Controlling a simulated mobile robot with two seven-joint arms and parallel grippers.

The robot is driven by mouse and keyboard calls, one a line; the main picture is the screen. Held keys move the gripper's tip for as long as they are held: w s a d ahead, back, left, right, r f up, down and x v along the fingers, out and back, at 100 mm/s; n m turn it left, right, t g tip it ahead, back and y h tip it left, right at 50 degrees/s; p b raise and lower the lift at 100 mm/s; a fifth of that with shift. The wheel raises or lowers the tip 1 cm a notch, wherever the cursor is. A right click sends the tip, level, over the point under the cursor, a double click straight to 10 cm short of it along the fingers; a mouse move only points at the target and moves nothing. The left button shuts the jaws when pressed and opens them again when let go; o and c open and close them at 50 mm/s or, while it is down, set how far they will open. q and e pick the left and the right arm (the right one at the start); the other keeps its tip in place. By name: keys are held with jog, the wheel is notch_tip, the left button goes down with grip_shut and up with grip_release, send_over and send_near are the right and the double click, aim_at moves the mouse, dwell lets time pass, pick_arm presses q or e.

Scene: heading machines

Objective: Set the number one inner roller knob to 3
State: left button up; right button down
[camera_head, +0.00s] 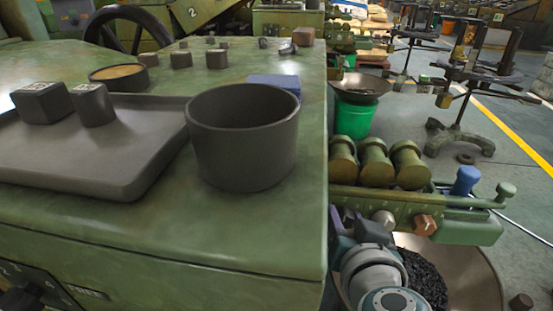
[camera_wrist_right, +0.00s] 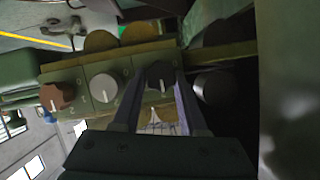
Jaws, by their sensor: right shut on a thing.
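The inner roller panel (camera_head: 385,205) is a green strip below several brass-green rollers. In the right wrist view, a row of knobs runs along it: a brown one (camera_wrist_right: 57,97), a pale grey one (camera_wrist_right: 104,88), a dark one (camera_wrist_right: 160,76) and another dark one (camera_wrist_right: 216,86). My right gripper (camera_wrist_right: 160,90) is shut on the dark knob between its two fingers. A pale pointer line shows on that knob, pointing toward the wrist side; I cannot read its number. In the head view my right gripper (camera_head: 360,222) is at the panel's left part. My left gripper is not in view.
A green machine table (camera_head: 270,235) stands at the left, bearing a dark round bin (camera_head: 243,150) and a grey tray (camera_head: 130,180). A wide bowl with black pieces (camera_head: 470,275) lies below the panel. A blue-topped lever (camera_head: 465,182) rises at the panel's right.

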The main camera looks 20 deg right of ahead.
dwell(0.4)
jog(key=shift+s+d+f+m+t+y+b, duration=0.1)
jog(key=shift+m+t+y+b, duration=0.25)
jog(key=shift+m, duration=0.45)
jog(key=shift+d+f+m+t+y+b, duration=0.1)
jog(key=shift+f+m+t+y+b, duration=0.1)
jog(key=shift+m+t+y+b, duration=0.55)
jog(key=m+b, duration=0.1)
jog(key=b, duration=0.1)
jog(key=m+t+b, duration=0.1)
jog(key=m+b, duration=0.1)
jog(key=b, duration=0.1)
jog(key=shift+s+f+m+y, duration=0.1)
jog(key=shift+f+m+y, duration=0.1)
jog(key=shift+m+y, duration=0.1)
jog(key=shift+d+r+m+t+b, duration=0.15)
jog(key=shift+m+t+b, duration=0.35)
jog(key=shift+m+b, duration=0.75)
jog(key=shift+r, duration=0.1)
jog(key=shift+c, duration=2.2)
grip_release()
